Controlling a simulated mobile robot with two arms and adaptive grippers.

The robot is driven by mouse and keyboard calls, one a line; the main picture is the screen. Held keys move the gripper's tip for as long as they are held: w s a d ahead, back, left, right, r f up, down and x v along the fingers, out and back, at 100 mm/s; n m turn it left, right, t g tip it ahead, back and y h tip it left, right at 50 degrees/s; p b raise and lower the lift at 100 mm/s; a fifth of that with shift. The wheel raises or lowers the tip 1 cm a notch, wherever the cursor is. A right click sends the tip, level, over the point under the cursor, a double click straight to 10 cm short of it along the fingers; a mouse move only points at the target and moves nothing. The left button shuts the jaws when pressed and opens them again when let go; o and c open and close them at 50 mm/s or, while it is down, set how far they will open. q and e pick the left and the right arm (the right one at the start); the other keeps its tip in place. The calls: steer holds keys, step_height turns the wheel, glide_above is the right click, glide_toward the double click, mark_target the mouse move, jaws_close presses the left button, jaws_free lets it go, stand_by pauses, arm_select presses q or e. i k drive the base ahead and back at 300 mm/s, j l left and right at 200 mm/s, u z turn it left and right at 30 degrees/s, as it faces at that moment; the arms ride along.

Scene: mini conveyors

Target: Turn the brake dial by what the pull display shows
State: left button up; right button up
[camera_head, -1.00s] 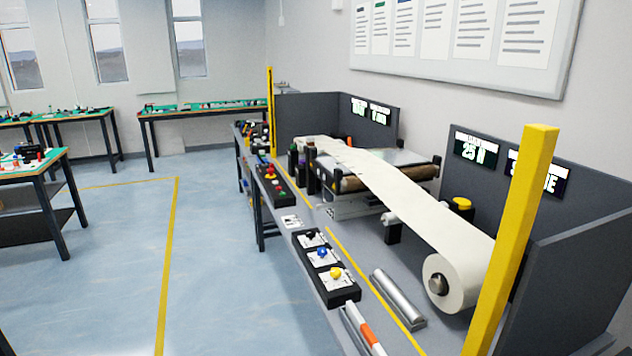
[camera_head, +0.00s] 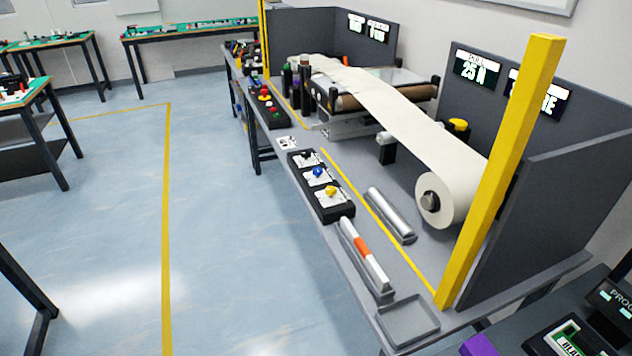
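The control box (camera_head: 335,212) on the bench's front edge carries three dials in a row: a black one (camera_head: 308,158) farthest, a blue one (camera_head: 318,172), and a yellow one (camera_head: 331,191) nearest. Their labels are too small to read. A display (camera_head: 477,69) on the grey back panel reads what looks like "25 N". A second display (camera_head: 541,97) beside it is partly hidden by the yellow post, with "RE" showing. A white web runs from a roll (camera_head: 452,192) over the conveyor. Neither of my grippers is in view.
The yellow post (camera_head: 500,175) stands at the bench's near end. A metal bar (camera_head: 390,213), an orange-and-white tool (camera_head: 364,255) in a holder and an empty grey tray (camera_head: 408,321) lie near the front. Open blue floor (camera_head: 230,240) is left of the bench.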

mark_target(317, 171)
steer(key=i+j+z, duration=0.1)
steer(key=i+j, duration=0.55)
steer(key=j, duration=0.15)
steer(key=i+j+z, duration=0.15)
steer(key=i+j, duration=0.15)
steer(key=i+j+z, duration=0.1)
steer(key=i+j, duration=0.2)
steer(key=j, duration=0.25)
